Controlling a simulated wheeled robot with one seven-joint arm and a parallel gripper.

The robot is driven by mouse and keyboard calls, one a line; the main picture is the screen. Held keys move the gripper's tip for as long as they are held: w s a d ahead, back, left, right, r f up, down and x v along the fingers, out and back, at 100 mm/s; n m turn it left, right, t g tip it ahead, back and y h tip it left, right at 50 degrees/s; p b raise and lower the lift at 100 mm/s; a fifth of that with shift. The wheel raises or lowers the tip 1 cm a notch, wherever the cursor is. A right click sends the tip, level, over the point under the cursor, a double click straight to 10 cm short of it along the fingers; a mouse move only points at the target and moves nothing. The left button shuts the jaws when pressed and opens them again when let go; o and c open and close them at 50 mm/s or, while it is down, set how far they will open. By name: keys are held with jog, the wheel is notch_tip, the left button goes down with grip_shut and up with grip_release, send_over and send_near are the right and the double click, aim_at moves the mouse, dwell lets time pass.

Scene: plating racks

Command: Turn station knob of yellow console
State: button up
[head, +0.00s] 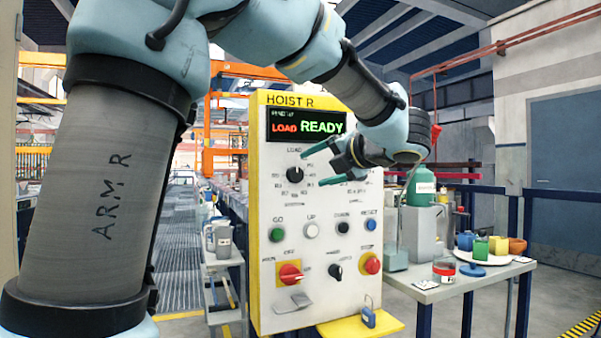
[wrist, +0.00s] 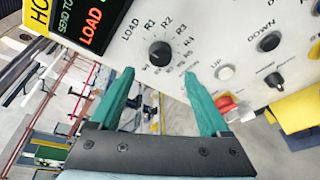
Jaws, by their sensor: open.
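The yellow console (head: 257,215), marked HOIST R, stands upright with a white front panel. Its station knob (head: 295,174) is a small black dial ringed by labels, LOAD among them. In the wrist view the knob (wrist: 160,52) lies just past the fingertips, roughly centred between them, with labels LOAD, R1, R2, R3 and R4 around it. I cannot tell clearly where its pointer aims. My gripper (head: 324,166) has green fingers, open and empty, to the right of the knob in the head view. In the wrist view my gripper (wrist: 160,74) shows both fingers apart, not around the knob.
The console display (head: 307,126) reads LOAD READY. Below the knob are several push buttons, a red rotary switch (head: 290,273) and a red stop button (head: 371,263). A padlock (head: 368,318) is at the console's foot. A table (head: 480,285) with cups and a jar stands right.

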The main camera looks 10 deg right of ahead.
aim_at(297, 174)
jog(key=p+x, duration=0.1)
jog(key=x, duration=0.6)
grip_shut()
dwell(0.6)
